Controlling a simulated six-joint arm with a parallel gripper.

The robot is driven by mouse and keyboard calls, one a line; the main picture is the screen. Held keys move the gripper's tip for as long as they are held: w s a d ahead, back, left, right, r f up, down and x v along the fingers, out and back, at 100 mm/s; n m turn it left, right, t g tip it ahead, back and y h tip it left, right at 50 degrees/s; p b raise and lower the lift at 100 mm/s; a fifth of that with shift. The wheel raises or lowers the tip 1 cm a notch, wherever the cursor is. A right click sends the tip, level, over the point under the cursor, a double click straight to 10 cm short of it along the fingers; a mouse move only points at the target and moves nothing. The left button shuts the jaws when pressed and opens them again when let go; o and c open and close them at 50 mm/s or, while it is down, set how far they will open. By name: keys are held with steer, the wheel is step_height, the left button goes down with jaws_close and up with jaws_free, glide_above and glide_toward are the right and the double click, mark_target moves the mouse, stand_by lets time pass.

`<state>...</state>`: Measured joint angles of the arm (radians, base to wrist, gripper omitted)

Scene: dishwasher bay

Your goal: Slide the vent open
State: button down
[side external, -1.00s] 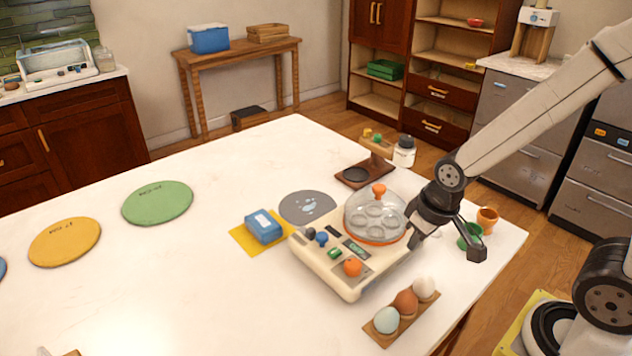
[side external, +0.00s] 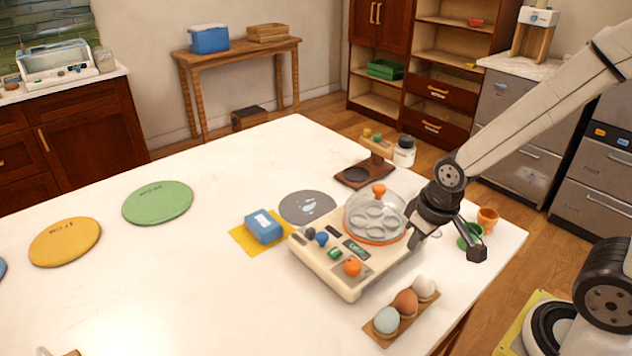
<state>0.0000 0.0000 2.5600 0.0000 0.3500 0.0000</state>
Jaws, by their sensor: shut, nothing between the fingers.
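A cream egg-cooker-like appliance (side external: 322,272) sits on the white table, with a clear domed lid (side external: 376,212) topped by an orange knob. Its front panel carries blue, green and orange controls, including an orange knob (side external: 352,267) and a green slider-like piece (side external: 334,254). I cannot make out which part is the vent; it may be small or hidden behind my gripper. My gripper (side external: 411,242) is shut and empty, pointing down at the right side of the appliance close to the lid's edge. I cannot tell whether it touches.
An egg holder (side external: 373,334) with three eggs stands in front of the appliance. A blue box (side external: 263,228) on a yellow mat and a grey disc (side external: 307,207) lie left. Green (side external: 469,238) and orange (side external: 487,218) cups stand behind my gripper.

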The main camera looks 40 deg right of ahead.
steer(key=shift+c, duration=2.4)
jaws_free()
steer(key=shift+r, duration=0.25)
steer(key=w+v, duration=0.2)
steer(key=v, duration=0.6)
steer(key=g, duration=0.3)
glide_above(311, 229)
steer(key=shift+f, duration=2.3)
steer(key=shift+f, duration=0.1)
steer(key=shift+f, duration=3.8)
jaws_close()
